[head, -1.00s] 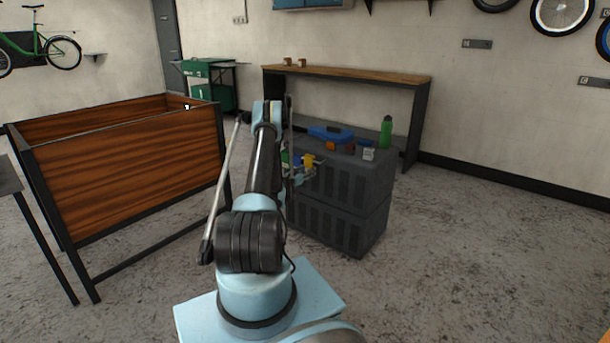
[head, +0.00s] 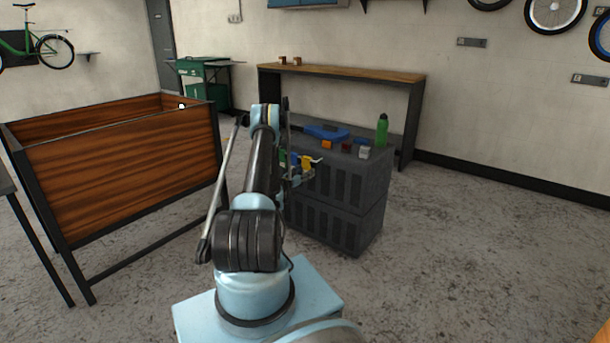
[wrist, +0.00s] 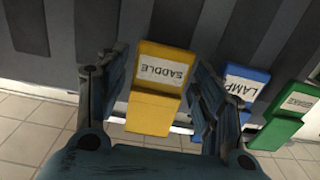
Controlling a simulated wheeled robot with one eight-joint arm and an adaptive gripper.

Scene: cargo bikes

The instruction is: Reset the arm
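My arm (head: 262,175) reaches forward and up from its light blue base in the head view. My gripper (wrist: 160,60) has its two fingers spread apart in the wrist view. A yellow bin (wrist: 152,108) labelled SADDLE shows between the fingers, close to both; gaps show beside its lower part, and I cannot tell whether the fingertips touch it. In the head view, my gripper (head: 300,178) is beside the dark grey crates, partly hidden by my arm, with the yellow bin (head: 308,162) at it.
A blue bin (wrist: 245,82) labelled LAMP and a green bin (wrist: 288,118) are right of my gripper. Stacked dark crates (head: 345,205) carry a green bottle (head: 382,130) and small items. A wooden-sided box (head: 125,165) stands left. Floor at right is clear.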

